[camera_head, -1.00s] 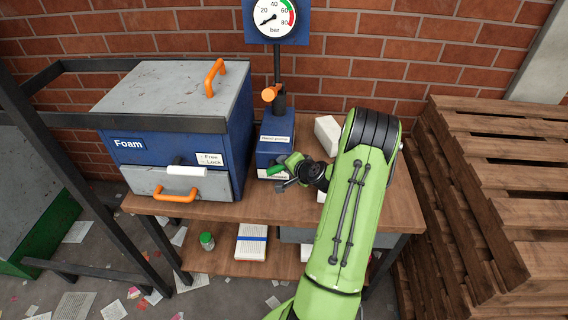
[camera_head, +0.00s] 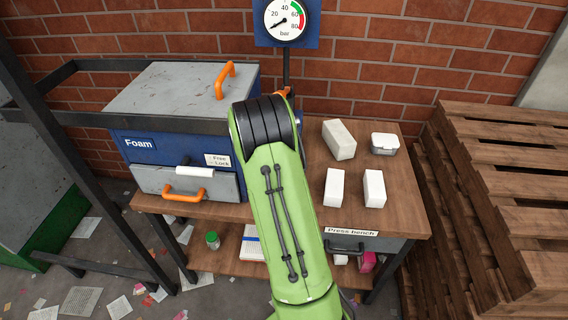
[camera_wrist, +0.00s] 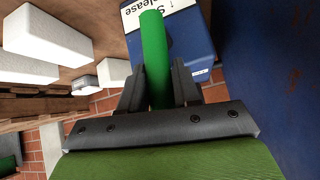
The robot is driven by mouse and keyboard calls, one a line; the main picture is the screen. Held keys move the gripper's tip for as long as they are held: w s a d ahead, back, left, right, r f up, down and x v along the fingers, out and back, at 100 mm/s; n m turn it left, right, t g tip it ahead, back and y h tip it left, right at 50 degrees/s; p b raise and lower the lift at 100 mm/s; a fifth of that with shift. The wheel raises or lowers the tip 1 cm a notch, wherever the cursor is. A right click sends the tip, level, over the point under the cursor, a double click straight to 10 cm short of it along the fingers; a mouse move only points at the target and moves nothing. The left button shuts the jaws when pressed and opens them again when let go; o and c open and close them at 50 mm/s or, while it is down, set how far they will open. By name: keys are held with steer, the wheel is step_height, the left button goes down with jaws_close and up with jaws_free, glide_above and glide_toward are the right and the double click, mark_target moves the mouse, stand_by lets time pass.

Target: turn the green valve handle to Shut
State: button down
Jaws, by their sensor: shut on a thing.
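The green valve handle (camera_wrist: 154,45) is a straight rod, seen in the wrist view between the two dark fingers of my gripper (camera_wrist: 158,84). My gripper is shut on it. The handle lies in front of the blue hand pump body (camera_wrist: 190,38). A white label (camera_wrist: 150,10) behind it shows "lease" and an "S", partly cut off and covered by the handle. In the head view my green arm hides the handle, the gripper and most of the pump. The pressure gauge (camera_head: 286,20) above has its needle at the low end.
The blue Foam press box (camera_head: 160,150) stands on the bench (camera_head: 400,205) left of my arm. Several white blocks, one at the back (camera_head: 339,140), and a small grey-white box (camera_head: 384,143) lie to the right. Stacked pallets (camera_head: 500,160) stand at the far right.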

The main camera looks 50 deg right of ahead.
steer(key=shift+w+a+f+g+h, duration=0.1)
steer(key=shift+w+a+g+h, duration=0.15)
steer(key=shift+g+h, duration=0.05)
steer(key=shift+n, duration=0.3)
steer(key=c, duration=0.9)
jaws_free()
steer(key=v, duration=1.5)
steer(key=shift+a+r+p, duration=0.2)
steer(key=shift+a+p, duration=0.15)
steer(key=shift+p, duration=0.05)
